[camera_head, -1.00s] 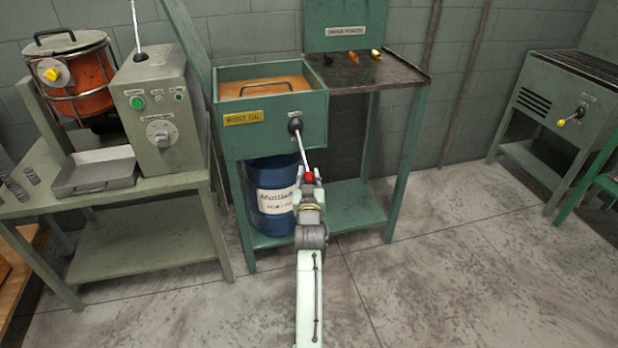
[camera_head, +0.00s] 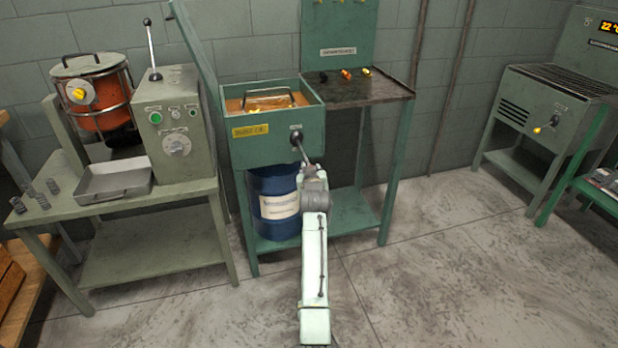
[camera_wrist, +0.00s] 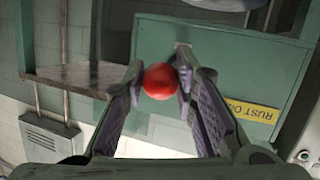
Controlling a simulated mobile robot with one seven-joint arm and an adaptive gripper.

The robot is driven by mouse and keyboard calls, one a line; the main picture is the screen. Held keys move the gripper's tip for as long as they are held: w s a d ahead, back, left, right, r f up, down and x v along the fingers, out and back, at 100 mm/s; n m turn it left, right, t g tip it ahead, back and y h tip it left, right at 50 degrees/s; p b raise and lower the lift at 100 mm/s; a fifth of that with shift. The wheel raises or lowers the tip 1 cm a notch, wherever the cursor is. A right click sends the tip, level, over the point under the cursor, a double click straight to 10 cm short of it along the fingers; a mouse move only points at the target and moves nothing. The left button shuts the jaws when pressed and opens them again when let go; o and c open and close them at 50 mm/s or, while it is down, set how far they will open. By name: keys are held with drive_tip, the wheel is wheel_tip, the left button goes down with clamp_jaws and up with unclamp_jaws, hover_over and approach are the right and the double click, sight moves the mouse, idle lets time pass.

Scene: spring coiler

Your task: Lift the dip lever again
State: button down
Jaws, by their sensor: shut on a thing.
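The dip lever (camera_head: 303,149) comes out of a dark round pivot on the front of the green rust oil tank (camera_head: 262,151). In the head view its end is hidden behind my wrist. In the wrist view its red ball knob (camera_wrist: 160,82) sits between my fingertips. My gripper (camera_wrist: 162,84) is shut on this knob. A dark basket handle (camera_head: 268,98) stands over the tank's opening, with bright golden shapes below it in the amber oil. I cannot tell whether they are clear of the oil.
A blue drum (camera_head: 273,200) stands under the tank, close left of my arm. A dark side table (camera_head: 362,91) with small coloured pieces adjoins the tank on the right. A coiling machine bench (camera_head: 120,205) is at left. Floor at right is open.

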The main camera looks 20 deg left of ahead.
drive_tip(key=r, duration=0.2)
drive_tip(key=r+p, duration=0.1)
drive_tip(key=r, duration=0.2)
drive_tip(key=w+r, duration=0.1)
drive_tip(key=r, duration=0.2)
drive_tip(key=shift+a+r, duration=0.15)
drive_tip(key=shift+a, duration=0.1)
drive_tip(key=shift+w+a+r, duration=0.15)
drive_tip(key=shift+w+r, duration=0.05)
drive_tip(key=shift+r, duration=0.25)
drive_tip(key=shift+w+a+r, duration=0.1)
drive_tip(key=shift+w+r, duration=0.05)
drive_tip(key=shift+r, duration=0.25)
drive_tip(key=c, duration=1.3)
unclamp_jaws()
drive_tip(key=shift+f, duration=0.25)
drive_tip(key=shift+s, duration=0.1)
drive_tip(key=v, duration=1.2)
drive_tip(key=shift+f, duration=0.1)
